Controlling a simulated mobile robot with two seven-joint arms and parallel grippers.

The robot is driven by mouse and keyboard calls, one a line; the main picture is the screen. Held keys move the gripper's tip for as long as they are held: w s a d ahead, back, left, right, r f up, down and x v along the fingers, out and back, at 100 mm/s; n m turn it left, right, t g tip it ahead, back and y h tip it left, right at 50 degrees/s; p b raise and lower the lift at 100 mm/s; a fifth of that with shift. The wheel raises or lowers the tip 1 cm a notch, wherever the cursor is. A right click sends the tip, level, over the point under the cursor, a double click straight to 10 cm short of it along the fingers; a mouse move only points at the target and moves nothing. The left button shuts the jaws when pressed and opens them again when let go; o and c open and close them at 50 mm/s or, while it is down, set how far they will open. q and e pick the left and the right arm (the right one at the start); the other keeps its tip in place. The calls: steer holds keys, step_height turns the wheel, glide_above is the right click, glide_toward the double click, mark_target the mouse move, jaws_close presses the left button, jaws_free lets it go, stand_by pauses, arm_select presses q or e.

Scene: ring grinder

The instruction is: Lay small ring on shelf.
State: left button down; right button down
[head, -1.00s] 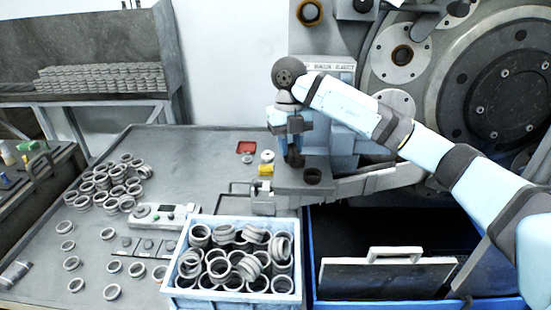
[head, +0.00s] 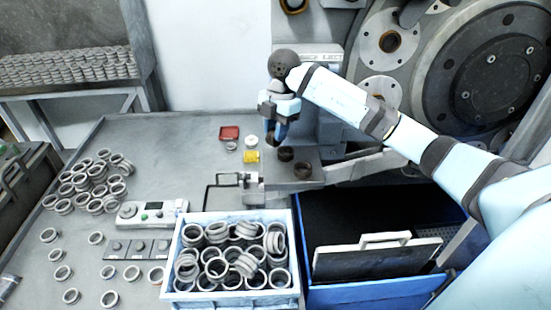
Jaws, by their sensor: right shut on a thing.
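My right gripper (head: 276,138) comes in from the right and points down above the back of a small grey metal shelf (head: 285,184) on the front of the grinder. It is shut on a small dark ring, which is mostly hidden between the fingers. Two small dark round pieces are on the shelf, apart from the gripper: one (head: 286,153) just right of and below the fingertips, one (head: 303,170) nearer the front right. I cannot tell whether the held ring touches anything. My left gripper is not in view.
A blue-and-white crate (head: 170,262) full of grey rings stands in front. Loose rings (head: 97,180) lie on the table's left. A blue bin (head: 375,292) with a handled panel (head: 370,262) is at right.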

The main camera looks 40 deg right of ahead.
mark_target(276, 144)
step_height(276, 144, down, 5)
steer(key=shift+f, duration=0.1)
step_height(276, 144, down, 4)
steer(key=shift+f+p, duration=0.2)
steer(key=shift+p, duration=0.3)
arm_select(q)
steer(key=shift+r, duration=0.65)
arm_select(e)
steer(key=shift+f, duration=0.3)
steer(key=shift+f, duration=0.15)
steer(key=c, duration=0.9)
jaws_free()
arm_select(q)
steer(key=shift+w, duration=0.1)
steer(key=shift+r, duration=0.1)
